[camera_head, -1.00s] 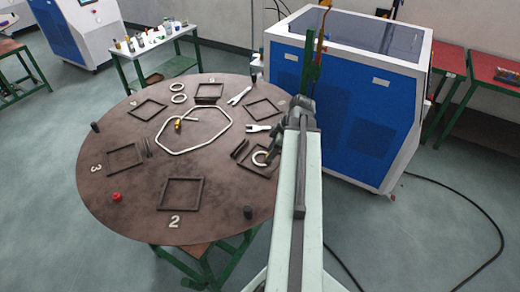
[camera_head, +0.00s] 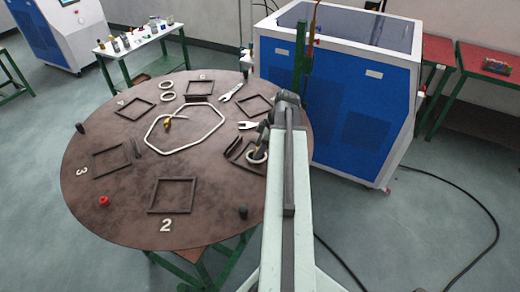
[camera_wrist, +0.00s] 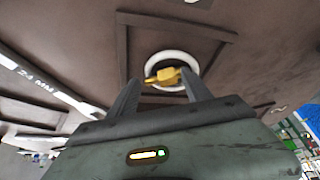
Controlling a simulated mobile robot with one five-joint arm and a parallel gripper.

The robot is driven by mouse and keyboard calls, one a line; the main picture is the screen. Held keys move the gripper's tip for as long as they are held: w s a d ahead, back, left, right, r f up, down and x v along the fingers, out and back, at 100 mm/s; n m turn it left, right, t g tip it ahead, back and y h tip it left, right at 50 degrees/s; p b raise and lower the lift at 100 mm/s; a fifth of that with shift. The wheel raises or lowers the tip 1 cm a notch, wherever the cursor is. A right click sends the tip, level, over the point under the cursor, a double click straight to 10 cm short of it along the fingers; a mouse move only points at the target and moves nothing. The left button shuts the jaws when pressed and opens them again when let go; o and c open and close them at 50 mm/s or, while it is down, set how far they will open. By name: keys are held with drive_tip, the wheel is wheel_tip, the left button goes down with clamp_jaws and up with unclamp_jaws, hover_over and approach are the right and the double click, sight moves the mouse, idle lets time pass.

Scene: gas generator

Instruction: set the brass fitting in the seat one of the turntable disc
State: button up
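My gripper (camera_wrist: 160,78) points down over the disc, its two fingers apart. In the wrist view a brass fitting (camera_wrist: 166,76) lies between the fingertips in the picture, inside a white ring (camera_wrist: 151,64). A gap shows between it and the left finger; it looks very close to the right one. Its height above the disc is unclear. The ring lies within a dark square frame (camera_wrist: 123,42) on the turntable disc (camera_head: 110,212). In the head view my arm partly hides this frame; the ring (camera_head: 257,156) shows beside my gripper (camera_head: 262,147).
A white bent tube (camera_head: 184,149) lies mid-disc with a small brass-coloured piece (camera_head: 168,121) near it. A blue-white cabinet (camera_head: 350,110) stands behind right.

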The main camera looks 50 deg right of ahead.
drive_tip(key=shift+r, duration=0.1)
drive_tip(key=p+v, duration=1.1)
drive_tip(key=v, duration=0.1)
drive_tip(key=w+a+f+m+g, duration=0.1)
drive_tip(key=w+a+m, duration=0.1)
drive_tip(key=w+a, duration=0.65)
drive_tip(key=w+a+f+m+g, duration=0.1)
drive_tip(key=w+a+g, duration=0.15)
drive_tip(key=a, duration=1.15)
drive_tip(key=w+a+m+h, duration=0.2)
drive_tip(key=a+m, duration=0.2)
drive_tip(key=a, duration=1.7)
drive_tip(key=shift+w+h, duration=0.3)
drive_tip(key=shift+w, duration=0.1)
